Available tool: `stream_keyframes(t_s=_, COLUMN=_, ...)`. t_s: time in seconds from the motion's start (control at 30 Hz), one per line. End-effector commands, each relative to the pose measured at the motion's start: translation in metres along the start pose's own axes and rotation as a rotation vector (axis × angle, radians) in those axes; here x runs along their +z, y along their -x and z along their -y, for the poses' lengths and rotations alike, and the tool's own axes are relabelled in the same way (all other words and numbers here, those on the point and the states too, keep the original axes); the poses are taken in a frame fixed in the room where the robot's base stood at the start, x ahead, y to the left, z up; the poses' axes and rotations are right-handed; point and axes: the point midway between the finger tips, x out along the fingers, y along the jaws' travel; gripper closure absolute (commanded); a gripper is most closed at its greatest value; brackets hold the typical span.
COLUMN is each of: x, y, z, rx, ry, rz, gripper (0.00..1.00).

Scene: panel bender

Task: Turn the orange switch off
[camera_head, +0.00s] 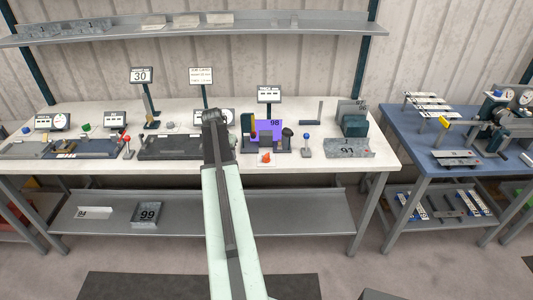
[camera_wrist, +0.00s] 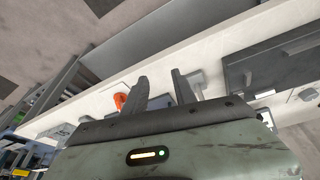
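The orange switch (camera_head: 265,157) is a small orange piece on a white base at the front of the white workbench (camera_head: 315,163), just right of my arm in the head view. In the wrist view the orange switch (camera_wrist: 120,101) shows just left of my left finger. My gripper (camera_wrist: 159,76) has its two dark fingers apart with a gap between them, and nothing is held. It is above the bench and apart from the switch. In the head view my arm reaches up the middle, and its fingers cannot be made out. The switch's exact setting is too small to tell.
A purple panel marked 98 (camera_head: 270,129) stands behind the switch.

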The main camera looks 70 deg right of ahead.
Motion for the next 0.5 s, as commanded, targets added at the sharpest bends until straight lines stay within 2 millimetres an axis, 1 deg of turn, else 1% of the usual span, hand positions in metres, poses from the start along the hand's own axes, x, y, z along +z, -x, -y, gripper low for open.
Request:
stream_keyframes(t_s=0.03, x=-0.033, y=-0.009, z=-0.038, rx=0.021, ry=-0.079, rz=-0.016, gripper=0.67)
stream_keyframes(t_s=0.1, x=-0.06, y=-0.017, z=-0.08, rx=0.042, ry=-0.163, rz=-0.035, gripper=0.67)
stream_keyframes(t_s=0.2, x=-0.08, y=-0.023, z=-0.116, rx=0.06, ry=-0.233, rz=-0.053, gripper=0.67)
stream_keyframes(t_s=0.3, x=-0.086, y=-0.025, z=-0.129, rx=0.067, ry=-0.256, rz=-0.058, gripper=0.67)
stream_keyframes(t_s=0.4, x=-0.085, y=-0.026, z=-0.13, rx=0.067, ry=-0.257, rz=-0.059, gripper=0.67)
stream_keyframes(t_s=0.5, x=-0.085, y=-0.032, z=-0.13, rx=0.067, ry=-0.256, rz=-0.058, gripper=0.67)
